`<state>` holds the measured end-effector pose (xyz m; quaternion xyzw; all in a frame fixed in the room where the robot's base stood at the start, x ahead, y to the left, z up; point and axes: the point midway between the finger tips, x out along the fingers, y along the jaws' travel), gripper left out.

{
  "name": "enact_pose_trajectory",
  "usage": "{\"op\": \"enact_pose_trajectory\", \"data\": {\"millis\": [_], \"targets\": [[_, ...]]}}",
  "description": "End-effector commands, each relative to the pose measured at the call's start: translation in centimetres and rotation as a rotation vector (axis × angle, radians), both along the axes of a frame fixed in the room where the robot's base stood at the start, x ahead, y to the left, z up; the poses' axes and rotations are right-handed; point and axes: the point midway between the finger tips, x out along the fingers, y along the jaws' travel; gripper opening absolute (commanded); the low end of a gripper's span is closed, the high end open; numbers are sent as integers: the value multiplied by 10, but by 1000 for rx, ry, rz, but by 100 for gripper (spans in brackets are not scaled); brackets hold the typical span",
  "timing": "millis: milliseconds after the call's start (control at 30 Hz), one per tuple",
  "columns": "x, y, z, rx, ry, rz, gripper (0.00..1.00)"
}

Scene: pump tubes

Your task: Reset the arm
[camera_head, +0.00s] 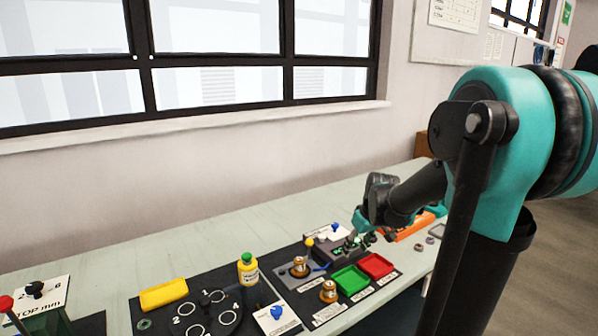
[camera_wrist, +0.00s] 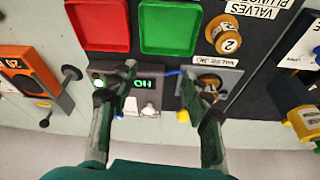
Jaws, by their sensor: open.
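My gripper (camera_head: 366,240) is over the far right part of the bench, above a small device with a green display. In the wrist view my gripper (camera_wrist: 159,74) has its two fingers spread wide apart with nothing between them. The device's green display (camera_wrist: 142,83) shows between and below the fingertips. A brass fitting on a valve jig (camera_wrist: 228,78) is just right of the right finger. Whether the fingers touch anything below is hard to tell.
A red tray (camera_head: 376,265) and a green tray (camera_head: 350,280) lie near my gripper. Brass valves, a yellow bottle (camera_head: 248,268), a yellow tray (camera_head: 164,294) and a black plate with white rings stand left. An orange device (camera_wrist: 28,75) is beside the gripper. The back bench strip is clear.

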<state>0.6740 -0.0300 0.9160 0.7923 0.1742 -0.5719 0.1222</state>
Motion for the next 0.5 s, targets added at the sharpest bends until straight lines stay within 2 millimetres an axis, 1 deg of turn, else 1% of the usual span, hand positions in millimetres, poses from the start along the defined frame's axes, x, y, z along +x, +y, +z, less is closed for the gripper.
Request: {"op": "enact_pose_trajectory", "data": {"millis": [33,67,100,167,200,300,400,500], "targets": [[-22,1,-8,-3,-2,-38,49],[-33,1,-12,-2,-4,-65,49],[-49,0,-19,-4,-5,-103,49],[-72,-1,-29,-3,-9,-157,49],[-88,-2,-36,-4,-14,-193,49],[-124,-4,-53,-2,-23,-276,49],[-152,-7,-68,2,-34,-346,49],[-171,-9,-79,6,-42,-395,49]]}}
